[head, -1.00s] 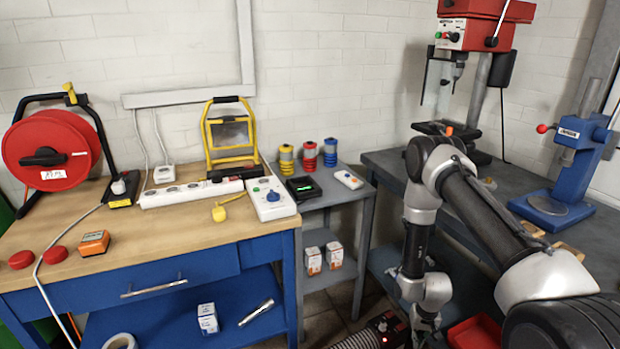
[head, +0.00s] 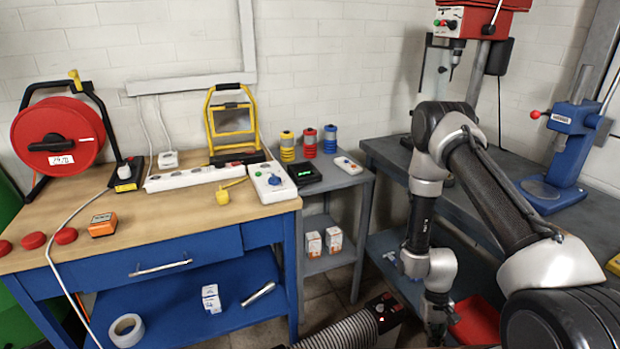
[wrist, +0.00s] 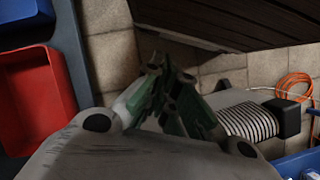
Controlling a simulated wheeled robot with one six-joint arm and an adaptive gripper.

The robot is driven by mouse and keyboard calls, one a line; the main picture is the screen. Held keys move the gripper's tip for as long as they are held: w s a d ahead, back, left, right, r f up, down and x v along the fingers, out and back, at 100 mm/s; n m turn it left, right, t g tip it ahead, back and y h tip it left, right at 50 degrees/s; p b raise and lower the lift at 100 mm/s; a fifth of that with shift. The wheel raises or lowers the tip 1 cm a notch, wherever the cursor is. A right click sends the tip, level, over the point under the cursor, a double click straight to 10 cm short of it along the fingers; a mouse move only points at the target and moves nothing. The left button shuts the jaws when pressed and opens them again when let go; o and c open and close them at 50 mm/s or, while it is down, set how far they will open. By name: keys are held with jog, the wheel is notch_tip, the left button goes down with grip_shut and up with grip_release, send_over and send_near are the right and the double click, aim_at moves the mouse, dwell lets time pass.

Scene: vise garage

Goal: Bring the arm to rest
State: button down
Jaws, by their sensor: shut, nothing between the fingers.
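My gripper (wrist: 172,92) shows in the wrist view with its fingers together and nothing between them. It points down over the tiled floor. In the head view my arm comes in from the right, bends at the elbow and hangs down between the wooden-topped bench and the grey workbench. The gripper's fingers are cut off at the bottom edge of the head view.
A blue bench with a wooden top (head: 150,222) stands left, a small grey table (head: 345,182) beside it, and a grey workbench (head: 385,153) right. A red bin (wrist: 35,98) is left in the wrist view.

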notch_tip(320, 180, up, 30)
jog(key=s+r+t, duration=0.4)
jog(key=r, duration=0.9)
jog(key=s+d+r+t, duration=0.1)
jog(key=s+r+t, duration=0.4)
jog(key=r, duration=0.8)
jog(key=shift+s+r+n, duration=0.15)
jog(key=shift+s+n, duration=0.1)
jog(key=shift+n, duration=0.05)
jog(key=shift+d, duration=0.1)
